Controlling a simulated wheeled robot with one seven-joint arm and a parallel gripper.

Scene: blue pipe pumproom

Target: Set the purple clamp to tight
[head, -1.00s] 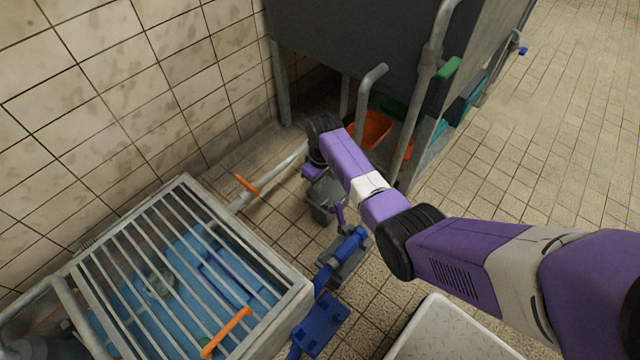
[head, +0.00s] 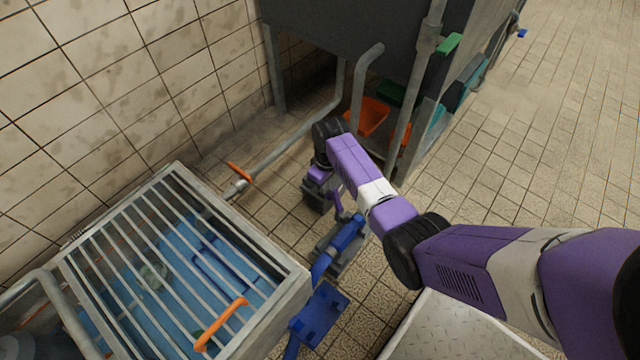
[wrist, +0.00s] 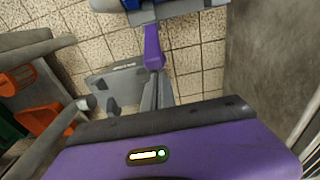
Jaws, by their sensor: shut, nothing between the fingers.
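The purple clamp shows as a short purple lever (wrist: 153,46) at the upper middle of the wrist view, beside blue and grey pipework. In the head view the lever (head: 335,202) is small, between a grey block and the blue pipe piece (head: 348,234). My gripper's slim grey fingers (wrist: 155,92) are together and empty, pointing at the near end of the lever. I cannot tell whether they touch it. In the head view my gripper's purple body (head: 318,174) is low beside the lever, and its fingertips are hard to make out.
A barred cage (head: 175,265) with an orange handle (head: 222,324) stands at left. A grey pipe with an orange lever (head: 239,172) runs along the wall. A dark tank on legs with orange bins (head: 372,116) stands behind. Tiled floor is clear at right.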

